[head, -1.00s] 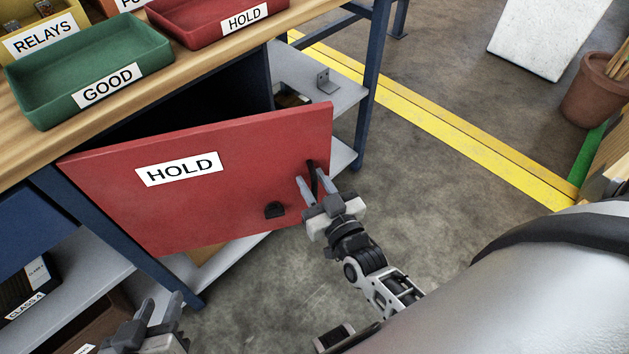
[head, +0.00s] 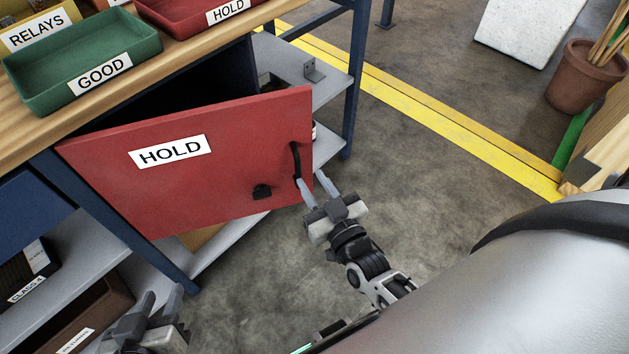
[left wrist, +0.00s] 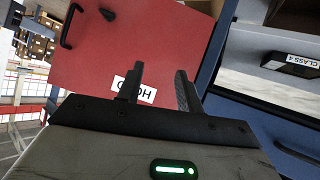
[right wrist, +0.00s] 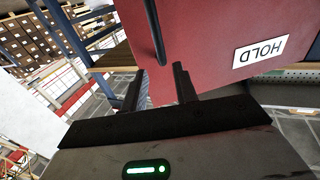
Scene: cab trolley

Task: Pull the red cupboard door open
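The red cupboard door (head: 220,185) with the HOLD label stands swung out from the bench, hinged at its left side. The dark cupboard inside shows above it. Its black bar handle (head: 296,160) is near the right edge, with a black latch knob (head: 262,191) to its left. My right gripper (head: 315,186) is open and empty, its fingertips just below the handle. In the right wrist view the handle (right wrist: 154,30) lies beyond the spread fingertips, apart from them. My left gripper (head: 160,300) is open and empty, low in front of the door's left part.
A green GOOD tray (head: 85,62) and a red HOLD tray (head: 195,12) stand on the wooden bench top. Open shelves with boxes (head: 75,312) are at lower left. Bare floor (head: 420,165) lies right of the door; a plant pot (head: 582,78) stands farther off.

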